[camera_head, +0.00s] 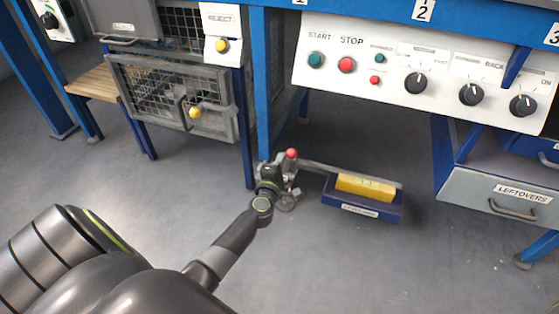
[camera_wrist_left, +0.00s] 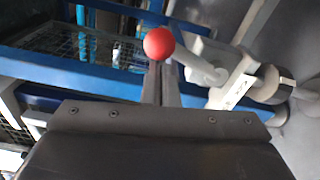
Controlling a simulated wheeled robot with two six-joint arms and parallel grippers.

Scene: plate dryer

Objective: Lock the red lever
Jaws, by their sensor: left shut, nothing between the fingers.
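The red lever shows as a round red knob (camera_head: 291,153) low beside the blue table leg. Its lower part is hidden by my gripper. My left gripper (camera_head: 286,168) reaches in from the lower left and is right at the knob. In the left wrist view the red knob (camera_wrist_left: 159,43) sits just beyond the tips of my left gripper's fingers (camera_wrist_left: 161,75). The fingers are shut with nothing between them. I cannot tell whether they touch the knob or its stem. My right gripper is not in view.
A blue table leg (camera_head: 263,90) stands close behind the gripper. A blue tray (camera_head: 362,207) with a yellow level block (camera_head: 365,187) lies to the right. A white control panel (camera_head: 400,75) hangs above. Grey floor in front is clear.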

